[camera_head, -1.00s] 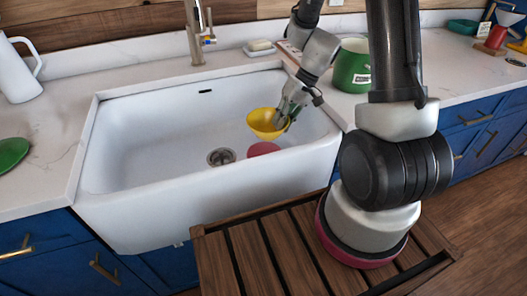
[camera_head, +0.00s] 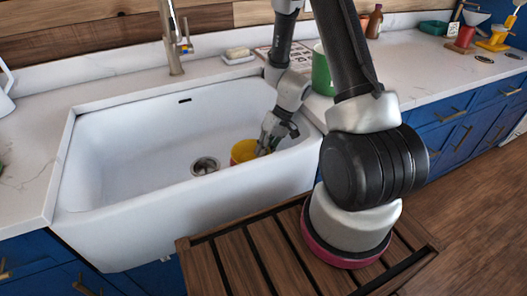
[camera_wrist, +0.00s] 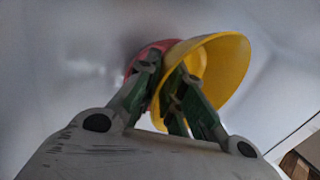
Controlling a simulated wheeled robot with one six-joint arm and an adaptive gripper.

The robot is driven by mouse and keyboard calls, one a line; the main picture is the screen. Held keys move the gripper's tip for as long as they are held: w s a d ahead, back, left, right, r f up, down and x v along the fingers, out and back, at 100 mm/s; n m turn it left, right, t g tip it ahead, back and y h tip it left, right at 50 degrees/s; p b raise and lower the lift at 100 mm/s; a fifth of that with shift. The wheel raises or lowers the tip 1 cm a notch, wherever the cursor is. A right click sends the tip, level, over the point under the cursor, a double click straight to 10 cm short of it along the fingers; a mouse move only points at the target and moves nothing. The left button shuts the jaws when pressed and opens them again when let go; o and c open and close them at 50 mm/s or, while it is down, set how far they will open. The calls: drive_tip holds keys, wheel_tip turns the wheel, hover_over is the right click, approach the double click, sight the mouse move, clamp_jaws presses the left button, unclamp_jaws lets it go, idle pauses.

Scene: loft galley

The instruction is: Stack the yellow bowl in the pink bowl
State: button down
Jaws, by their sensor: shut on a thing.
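The yellow bowl (camera_head: 240,153) is low in the white sink, right of the drain. My gripper (camera_head: 265,149) is shut on its rim. In the wrist view the yellow bowl (camera_wrist: 229,66) opens toward the camera, with the gripper fingers (camera_wrist: 172,85) across its left wall. The pink bowl (camera_wrist: 144,57) shows just behind and left of it in the wrist view, partly covered by the yellow bowl and a finger.
The sink (camera_head: 120,150) has high walls around the bowls, and its left side is empty. A drain (camera_head: 205,165) lies left of the yellow bowl. A faucet (camera_head: 173,40) stands behind the sink. A green container (camera_head: 321,72) stands on the right counter.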

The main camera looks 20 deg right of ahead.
drive_tip(key=shift+f, duration=0.1)
drive_tip(key=shift+f, duration=0.4)
drive_tip(key=c, duration=1.5)
unclamp_jaws()
drive_tip(key=shift+c, duration=0.2)
drive_tip(key=s+d+r+t+h, duration=0.1)
drive_tip(key=s+d+r, duration=0.15)
drive_tip(key=r, duration=1.05)
drive_tip(key=s+d+r+h, duration=0.1)
drive_tip(key=s+r, duration=0.2)
drive_tip(key=r, duration=0.9)
drive_tip(key=s+d+r+m+t+h, duration=0.1)
drive_tip(key=s+d+r+t+h, duration=0.2)
drive_tip(key=s+r, duration=0.8)
drive_tip(key=shift+s+d+r+t, duration=0.25)
drive_tip(key=shift+s+d+t, duration=0.15)
drive_tip(key=shift+s+d, duration=0.25)
